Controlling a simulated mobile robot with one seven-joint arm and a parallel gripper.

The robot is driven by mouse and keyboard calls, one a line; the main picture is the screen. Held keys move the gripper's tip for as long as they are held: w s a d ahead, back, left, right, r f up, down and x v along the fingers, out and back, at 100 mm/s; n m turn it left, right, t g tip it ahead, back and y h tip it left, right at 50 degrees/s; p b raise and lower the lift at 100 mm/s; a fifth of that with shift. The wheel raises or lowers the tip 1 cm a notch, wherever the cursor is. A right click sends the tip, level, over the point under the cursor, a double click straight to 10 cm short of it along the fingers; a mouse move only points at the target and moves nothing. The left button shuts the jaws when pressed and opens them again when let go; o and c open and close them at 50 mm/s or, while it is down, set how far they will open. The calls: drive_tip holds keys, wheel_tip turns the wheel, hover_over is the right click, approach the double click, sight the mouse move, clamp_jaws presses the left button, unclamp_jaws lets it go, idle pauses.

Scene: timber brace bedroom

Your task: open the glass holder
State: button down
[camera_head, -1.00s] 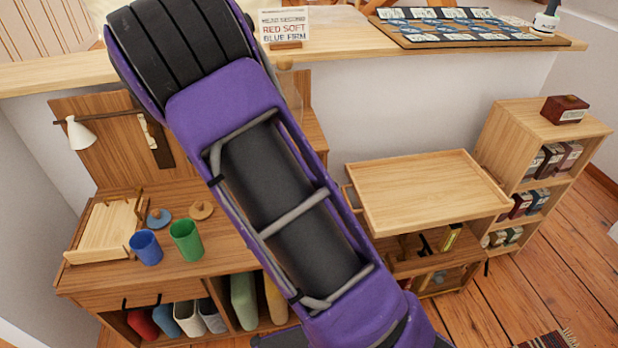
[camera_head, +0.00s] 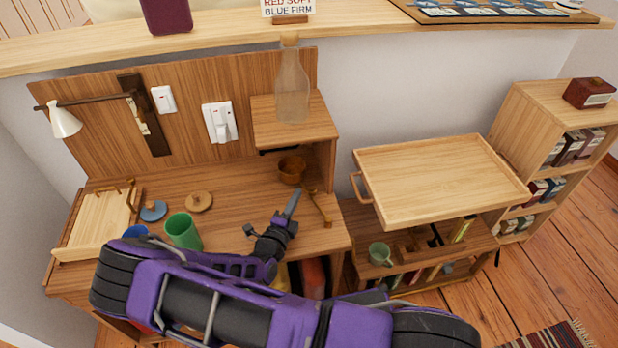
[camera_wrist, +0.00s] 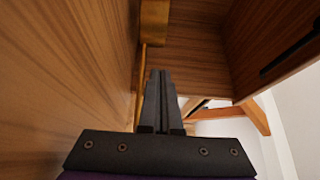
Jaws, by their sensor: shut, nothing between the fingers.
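No part is plainly labelled as the glass holder, so I cannot tell which thing it is. A clear glass bottle (camera_head: 292,85) stands on a wooden shelf box (camera_head: 300,131) at the back right of the desk. A curved brass piece (camera_head: 320,208) lies at the desk's right edge. My gripper (camera_head: 292,203) is shut and empty, low over the desk, just left of the brass piece. In the wrist view its closed fingers (camera_wrist: 160,75) point along wood, with a thin brass-coloured rod (camera_wrist: 141,75) just left of them. Contact cannot be told.
A brown pot (camera_head: 291,170) stands beyond my gripper. A green cup (camera_head: 183,231), a partly hidden blue cup (camera_head: 135,231) and a pale wooden box (camera_head: 98,222) are on the left. A wooden tray (camera_head: 435,180) is at right. A dark red case (camera_head: 166,14) sits on the ledge.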

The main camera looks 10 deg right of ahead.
drive_tip(key=b+x, duration=0.1)
drive_tip(key=x, duration=0.8)
drive_tip(key=shift+w+d, duration=0.3)
